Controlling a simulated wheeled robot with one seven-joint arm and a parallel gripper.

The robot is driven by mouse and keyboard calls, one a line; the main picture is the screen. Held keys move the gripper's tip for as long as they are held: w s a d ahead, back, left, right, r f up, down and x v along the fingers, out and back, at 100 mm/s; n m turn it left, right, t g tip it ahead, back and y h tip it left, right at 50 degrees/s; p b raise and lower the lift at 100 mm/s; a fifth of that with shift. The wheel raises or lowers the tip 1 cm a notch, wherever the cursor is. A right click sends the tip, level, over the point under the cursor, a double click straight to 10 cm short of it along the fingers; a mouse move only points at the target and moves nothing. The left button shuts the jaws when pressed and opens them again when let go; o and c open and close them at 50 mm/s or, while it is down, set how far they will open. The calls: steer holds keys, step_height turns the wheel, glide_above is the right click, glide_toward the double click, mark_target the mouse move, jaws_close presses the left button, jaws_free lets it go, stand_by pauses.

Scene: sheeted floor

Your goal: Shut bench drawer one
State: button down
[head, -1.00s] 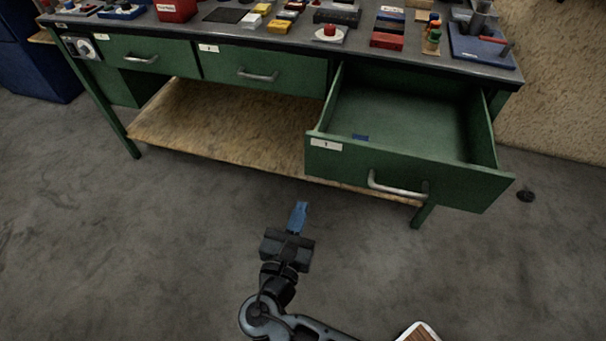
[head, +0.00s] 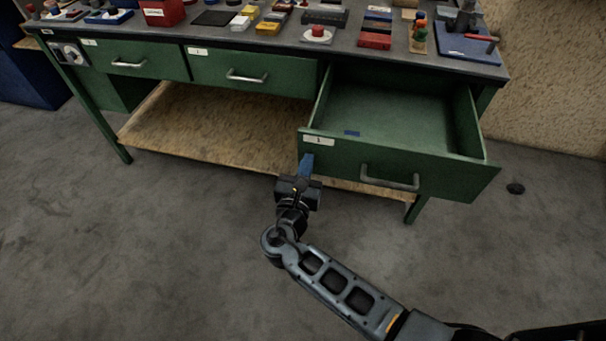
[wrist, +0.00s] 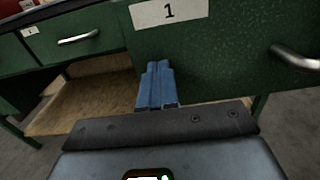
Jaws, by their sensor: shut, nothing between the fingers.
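Bench drawer one (head: 345,159) is the green drawer at the right of the bench, pulled well out, with a label reading 1 and a metal bar handle (head: 390,181). In the wrist view the fingertips (wrist: 157,66) are at or very near the front; contact cannot be told.
Two other drawers, the middle (head: 270,75) and the left (head: 130,62), are shut. The bench top (head: 340,47) carries many small parts and boxes. A wooden lower shelf (head: 200,130) is beneath. The floor in front is open.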

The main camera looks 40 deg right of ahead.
steer(key=shift+w+d, duration=0.15)
steer(key=shift+d, duration=0.1)
steer(key=b+x, duration=1)
steer(key=x, duration=1.8)
steer(key=shift+w+d+f+b, duration=0.15)
steer(key=shift+w+d+b, duration=0.05)
steer(key=shift+b, duration=0.15)
steer(key=shift+w+d+b, duration=0.3)
steer(key=shift+w+d, duration=0.15)
steer(key=shift+d, duration=0.05)
steer(key=shift+w+d+r, duration=0.1)
steer(key=shift+d+r, duration=0.05)
steer(key=shift+r, duration=0.25)
steer(key=shift+d, duration=0.1)
steer(key=shift+s+a+f, duration=0.1)
steer(key=shift+s+a, duration=0.15)
steer(key=shift+a, duration=0.05)
steer(key=p+v, duration=0.3)
steer(key=v, duration=1)
steer(key=shift+f, duration=0.2)
steer(key=shift+s+a, duration=0.25)
steer(key=shift+a, duration=0.15)
